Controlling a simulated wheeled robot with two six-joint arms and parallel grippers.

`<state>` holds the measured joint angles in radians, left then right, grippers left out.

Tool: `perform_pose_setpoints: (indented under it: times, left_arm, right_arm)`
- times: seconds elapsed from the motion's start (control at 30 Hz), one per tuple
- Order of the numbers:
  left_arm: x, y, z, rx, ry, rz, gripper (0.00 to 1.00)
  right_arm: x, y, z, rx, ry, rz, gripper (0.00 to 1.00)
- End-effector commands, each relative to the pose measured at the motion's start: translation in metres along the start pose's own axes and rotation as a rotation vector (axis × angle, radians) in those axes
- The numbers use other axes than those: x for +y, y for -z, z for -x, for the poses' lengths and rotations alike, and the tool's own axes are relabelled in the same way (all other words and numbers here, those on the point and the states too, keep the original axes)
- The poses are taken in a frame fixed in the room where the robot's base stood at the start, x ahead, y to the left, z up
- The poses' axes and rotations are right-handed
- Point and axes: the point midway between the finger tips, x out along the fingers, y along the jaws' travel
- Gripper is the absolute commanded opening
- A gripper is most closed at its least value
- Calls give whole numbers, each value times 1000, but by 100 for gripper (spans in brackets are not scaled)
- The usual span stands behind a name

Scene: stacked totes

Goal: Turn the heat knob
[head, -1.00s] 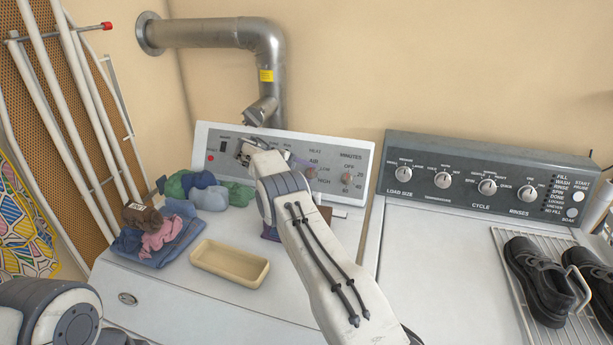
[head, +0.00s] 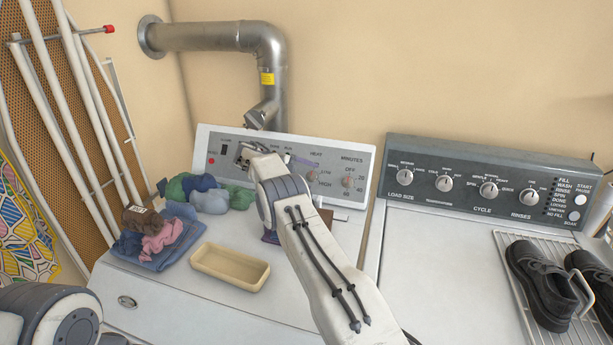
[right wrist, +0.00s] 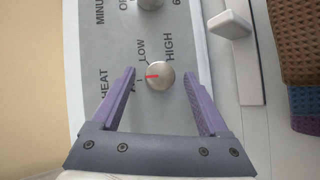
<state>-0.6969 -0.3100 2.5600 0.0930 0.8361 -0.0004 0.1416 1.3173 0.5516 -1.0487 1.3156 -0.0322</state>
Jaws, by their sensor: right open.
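The heat knob (right wrist: 160,76) is a round silver knob on the dryer's panel, with a red mark pointing left in the right wrist view, near the low end of the labels. It also shows in the head view (head: 313,176). My right gripper (right wrist: 159,73) is open, its purple fingers on either side of the knob with visible gaps. In the head view, one purple finger of it (head: 303,163) shows beside the knob, and my arm hides the rest. The AIR label is partly hidden by a finger. My left arm shows at the lower left, its gripper out of view.
The minutes knob (head: 348,182) is right of the heat knob. A beige tray (head: 230,280) and folded clothes (head: 165,245) lie on the dryer top. The washer panel (head: 480,170) and a rack with black shoes (head: 540,283) are at right. A metal duct (head: 215,35) rises behind.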

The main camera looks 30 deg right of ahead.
Motion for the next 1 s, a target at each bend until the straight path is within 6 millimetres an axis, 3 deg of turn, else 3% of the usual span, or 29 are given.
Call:
perform_pose_setpoints:
  times: [0.17,0.6,1.0]
  left_arm:
    - [0,0,-6,0,0,0,100]
    - [-2,-1,-23,0,0,0,100]
    - [-2,-1,-23,0,0,0,100]
  right_arm:
    - [0,1,15,2,-1,-2,78]
    - [-1,1,94,4,-1,0,78]
    - [0,0,105,1,0,1,78]
